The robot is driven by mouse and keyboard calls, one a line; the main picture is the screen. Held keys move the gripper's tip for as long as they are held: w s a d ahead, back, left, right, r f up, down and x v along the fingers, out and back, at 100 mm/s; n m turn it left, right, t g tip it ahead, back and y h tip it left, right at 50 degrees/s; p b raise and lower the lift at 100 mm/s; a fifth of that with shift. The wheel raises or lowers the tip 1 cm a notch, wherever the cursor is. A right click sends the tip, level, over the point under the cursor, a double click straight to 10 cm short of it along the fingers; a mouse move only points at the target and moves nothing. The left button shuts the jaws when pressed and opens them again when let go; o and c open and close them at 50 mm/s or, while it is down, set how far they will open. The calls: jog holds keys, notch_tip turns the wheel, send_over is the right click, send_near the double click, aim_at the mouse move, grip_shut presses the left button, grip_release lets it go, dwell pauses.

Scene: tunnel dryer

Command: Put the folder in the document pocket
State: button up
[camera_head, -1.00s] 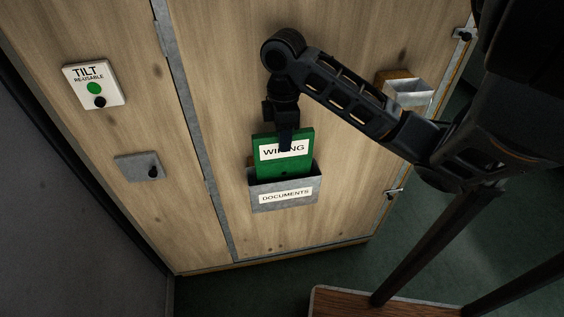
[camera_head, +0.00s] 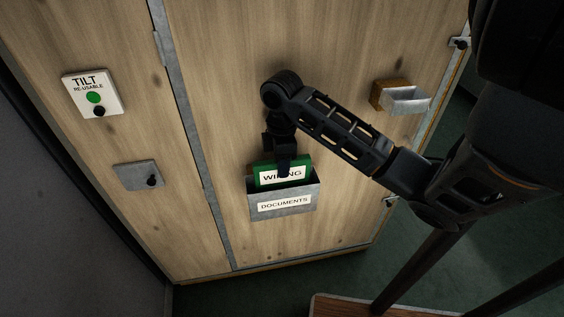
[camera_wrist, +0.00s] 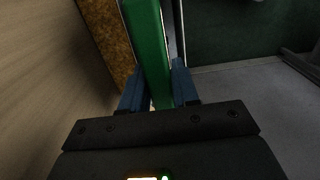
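The green folder (camera_head: 267,169) with a white "WIRING" label stands upright in the grey metal document pocket (camera_head: 283,210) marked "DOCUMENTS". Its lower part is hidden behind the pocket's front, and its top stands above the rim. My gripper (camera_head: 284,170) comes down from above and is at the folder's top edge, over part of the label. In the wrist view the green folder (camera_wrist: 149,50) runs between the two blue fingers of my gripper (camera_wrist: 158,88), which are shut on it.
The pocket is fixed to a wooden panel (camera_head: 330,60). A small metal tray on a wooden block (camera_head: 405,100) is at the upper right. A "TILT" plate (camera_head: 92,93) and a grey latch plate (camera_head: 139,176) are at the left. A wooden-topped surface (camera_head: 350,306) is at the bottom.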

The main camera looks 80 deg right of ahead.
jog(key=o, duration=0.4)
jog(key=shift+r, duration=0.1)
notch_tip(320, 180, up, 12)
dwell(0.6)
dwell(0.5)
